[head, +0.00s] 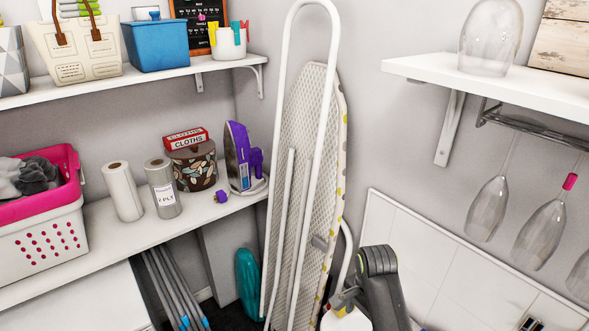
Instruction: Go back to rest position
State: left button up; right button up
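Neither my left nor my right gripper can be made out in the head view. No fingertips show, so nothing can be seen of what they hold or touch. The task names no object. The view faces a corner with shelves and a folded ironing board (311,130), which stands upright against the wall.
A lower shelf (112,244) holds a pink-and-white laundry basket (42,229), paper rolls (122,191) and a purple iron (239,155). An upper shelf (180,74) carries bins. Glasses (488,208) hang under the right shelf (430,68). A dark grey rounded object (381,285) stands low.

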jog(key=s+d+f+n+t, duration=0.1)
jog(key=s+d+f+n, duration=0.15)
jog(key=s+d, duration=0.35)
jog(key=s+d+f+n+t, duration=0.1)
jog(key=s+d+f+n, duration=0.2)
jog(key=s, duration=0.5)
jog(key=s+d+r+n+t+h, duration=0.1)
jog(key=s+d+r+n, duration=0.15)
jog(key=s, duration=0.45)
jog(key=s+d+r+n+t+h, duration=0.1)
jog(key=s+d+r+n, duration=0.15)
jog(key=s, duration=0.45)
notch_tip(320, 180, down, 29)
jog(key=d+g+b, duration=0.2)
jog(key=b, duration=0.3)
pick_arm(q)
notch_tip(320, 180, down, 10)
jog(key=w+b, duration=0.1)
jog(key=b, duration=0.4)
pick_arm(e)
jog(key=s+f, duration=0.7)
jog(key=f, duration=0.4)
jog(key=s+a+f+g+y, duration=0.1)
jog(key=s+f, duration=0.7)
jog(key=f, duration=0.3)
jog(key=shift+f, duration=0.15)
